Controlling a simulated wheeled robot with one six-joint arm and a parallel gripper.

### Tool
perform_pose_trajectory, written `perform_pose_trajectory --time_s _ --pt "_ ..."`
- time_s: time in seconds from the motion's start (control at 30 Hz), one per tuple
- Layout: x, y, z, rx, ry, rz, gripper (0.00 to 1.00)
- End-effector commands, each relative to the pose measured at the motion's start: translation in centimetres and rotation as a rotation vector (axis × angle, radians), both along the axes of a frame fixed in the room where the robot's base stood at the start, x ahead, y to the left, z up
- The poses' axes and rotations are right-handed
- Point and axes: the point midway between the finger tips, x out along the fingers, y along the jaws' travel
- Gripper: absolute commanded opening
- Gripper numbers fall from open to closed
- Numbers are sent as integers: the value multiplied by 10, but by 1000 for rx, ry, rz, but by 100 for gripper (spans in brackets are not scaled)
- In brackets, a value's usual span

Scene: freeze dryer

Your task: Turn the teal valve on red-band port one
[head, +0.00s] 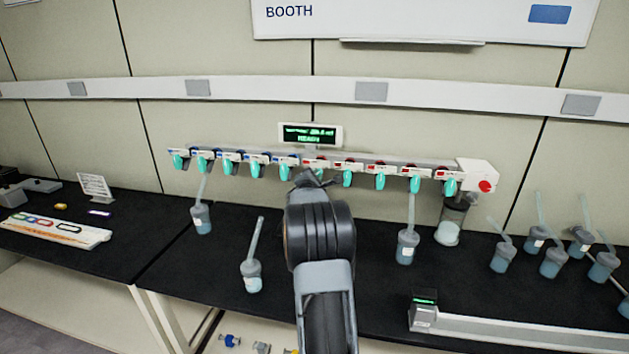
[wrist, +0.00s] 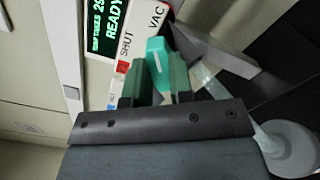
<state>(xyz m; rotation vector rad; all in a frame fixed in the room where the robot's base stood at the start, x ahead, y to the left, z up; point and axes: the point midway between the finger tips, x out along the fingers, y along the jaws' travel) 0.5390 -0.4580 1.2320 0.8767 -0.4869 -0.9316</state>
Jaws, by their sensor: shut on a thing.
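The manifold (head: 330,165) runs along the back of the bench, with blue-band ports on the left and red-band ports on the right, each with a hanging teal valve. My gripper (head: 314,179) is at the first red-band port, left of the other red ones; my arm hides its valve in the head view. In the wrist view, my gripper (wrist: 158,82) has its green fingers on either side of the teal valve (wrist: 156,50) and is shut on it. The port plate (wrist: 130,38) beside it reads VAC and SHUT, with a red mark.
A READY display (head: 309,135) stands above the manifold, close to my gripper. A flask (wrist: 287,140) with a tube is at the wrist view's lower right. Flasks hang at a blue-band port (head: 202,218) and a red-band port (head: 407,246). Another flask (head: 251,275) stands left of my arm.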

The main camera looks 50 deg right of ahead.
Motion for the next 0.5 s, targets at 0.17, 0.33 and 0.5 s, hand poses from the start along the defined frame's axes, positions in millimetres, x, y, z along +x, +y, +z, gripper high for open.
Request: perform_pose_trajectory --time_s 0.17,0.33,0.5 --pt "0 0 -5 -72 110 1 0" --pt "1 1 -4 -156 248 1 0" --pt "1 1 -3 -241 384 1 0"
